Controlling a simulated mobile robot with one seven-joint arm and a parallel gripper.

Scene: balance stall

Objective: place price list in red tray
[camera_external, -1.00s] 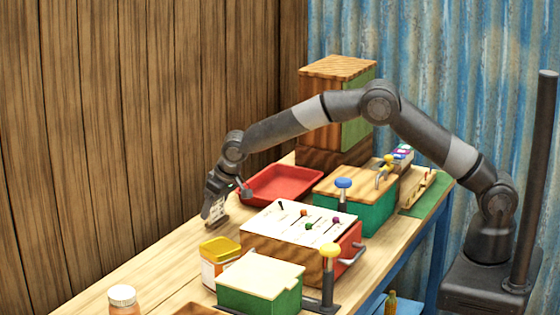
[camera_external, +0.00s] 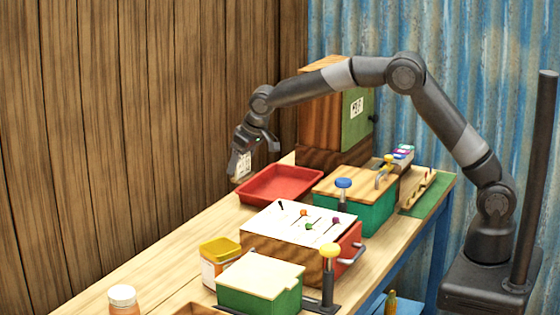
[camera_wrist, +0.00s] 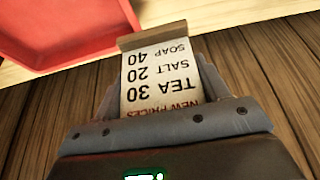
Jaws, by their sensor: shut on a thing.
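The price list (camera_wrist: 160,75) is a small white card with printed lines on a wooden foot. My gripper (camera_external: 243,160) is shut on it, and the card's foot end sticks out past the fingers in the wrist view. In the external view the price list (camera_external: 243,166) hangs above the table's back edge, just left of the red tray. The red tray (camera_external: 300,195) is shallow and looks empty. It also shows at the upper left of the wrist view (camera_wrist: 110,42). The gripper and card are apart from the tray.
A wooden box with a pin-marked white top (camera_external: 268,222) stands in front of the tray. A green box with a wooden lid (camera_external: 380,214) and blue knob is to its right. A tall wooden cabinet (camera_external: 319,120) stands behind. Bare table (camera_external: 170,265) lies front left.

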